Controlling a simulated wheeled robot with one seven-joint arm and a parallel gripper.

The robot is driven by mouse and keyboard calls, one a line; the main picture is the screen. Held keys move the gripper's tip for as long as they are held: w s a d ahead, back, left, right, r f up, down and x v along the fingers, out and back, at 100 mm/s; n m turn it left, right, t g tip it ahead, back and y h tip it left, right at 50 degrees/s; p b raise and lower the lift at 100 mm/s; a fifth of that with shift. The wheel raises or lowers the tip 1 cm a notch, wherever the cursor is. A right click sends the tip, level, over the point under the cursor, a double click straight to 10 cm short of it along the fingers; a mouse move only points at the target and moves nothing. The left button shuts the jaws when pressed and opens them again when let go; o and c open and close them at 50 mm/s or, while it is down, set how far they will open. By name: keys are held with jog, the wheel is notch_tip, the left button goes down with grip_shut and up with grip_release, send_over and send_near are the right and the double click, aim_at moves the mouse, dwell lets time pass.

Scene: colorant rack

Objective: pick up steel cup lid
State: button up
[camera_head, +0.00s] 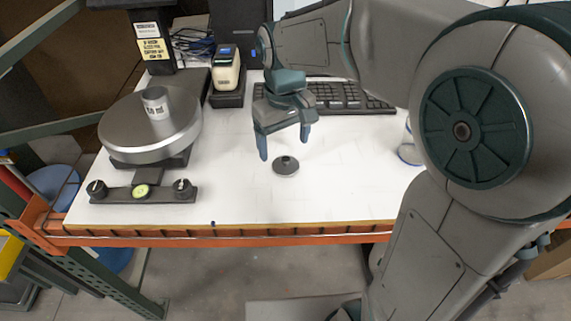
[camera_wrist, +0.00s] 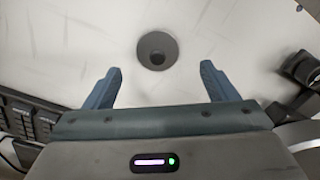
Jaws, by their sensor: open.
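The steel cup lid (camera_head: 286,166) is a small grey disc with a dark knob on top. It lies flat on the white tabletop near the middle. My gripper (camera_head: 284,148) is open and empty above the table, with its fingers pointing down, just behind the lid in the head view. In the wrist view the lid (camera_wrist: 157,51) shows ahead of and between the two blue fingers (camera_wrist: 158,84), apart from both. Nothing hides the lid in either view.
A clear container (camera_head: 409,150) stands right. Table around the lid is bare.

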aim_at(286, 159)
jog(key=f, duration=0.5)
jog(key=shift+d+f, duration=0.2)
jog(key=shift+f, duration=0.1)
jog(key=c, duration=1)
